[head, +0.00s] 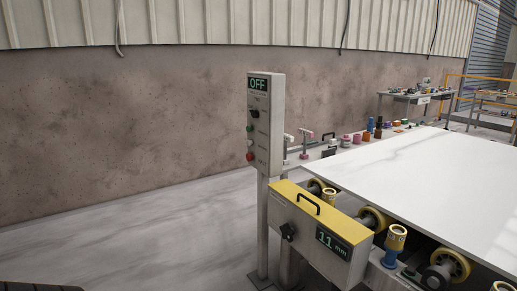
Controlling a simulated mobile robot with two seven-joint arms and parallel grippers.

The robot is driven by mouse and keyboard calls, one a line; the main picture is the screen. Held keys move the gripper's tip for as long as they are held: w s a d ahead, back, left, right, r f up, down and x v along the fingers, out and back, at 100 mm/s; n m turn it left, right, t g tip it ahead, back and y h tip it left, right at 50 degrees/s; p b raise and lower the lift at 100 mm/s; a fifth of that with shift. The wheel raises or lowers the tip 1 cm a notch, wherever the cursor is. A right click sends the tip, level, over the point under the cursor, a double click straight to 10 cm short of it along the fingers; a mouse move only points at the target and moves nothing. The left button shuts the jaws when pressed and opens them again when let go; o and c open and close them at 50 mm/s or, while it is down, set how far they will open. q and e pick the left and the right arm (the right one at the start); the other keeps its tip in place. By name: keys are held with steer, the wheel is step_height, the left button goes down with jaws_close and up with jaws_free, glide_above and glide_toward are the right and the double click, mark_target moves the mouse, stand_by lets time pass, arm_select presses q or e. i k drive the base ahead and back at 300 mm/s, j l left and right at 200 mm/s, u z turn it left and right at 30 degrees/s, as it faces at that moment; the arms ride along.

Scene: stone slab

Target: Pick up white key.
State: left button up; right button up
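Behind the yellow-topped machine, just right of the control post, stands a small pale, T-shaped piece (288,139) that may be the white key. It is partly covered by the post's edge and too small to make out well. A similar pinkish T-shaped piece (306,136) stands just to its right. Neither of my grippers is in view.
A grey control post (264,125) reads OFF. A yellow-topped box (318,228) with a black handle reads 11 mm. A large white slab (430,180) lies on rollers to the right. Several coloured pieces line its far edge. The floor at left is clear.

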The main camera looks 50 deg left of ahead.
mark_target(287, 137)
steer(key=u, duration=1.4)
steer(key=i+j+u, duration=0.4)
steer(key=i, duration=0.25)
steer(key=i+u, duration=0.35)
steer(key=i, duration=0.3)
steer(key=i+u, duration=0.15)
steer(key=i, duration=0.6)
steer(key=i+u, duration=0.1)
steer(key=i, duration=0.7)
steer(key=i+l+u, duration=0.15)
steer(key=i, duration=0.6)
steer(key=i+j+z, duration=0.1)
steer(key=i+z, duration=0.3)
steer(key=i+j+z, duration=0.2)
steer(key=i+z, duration=0.35)
steer(key=z, duration=0.2)
steer(key=i+j+z, duration=0.15)
steer(key=z, duration=0.2)
steer(key=i+j+z, duration=0.15)
steer(key=z, duration=0.25)
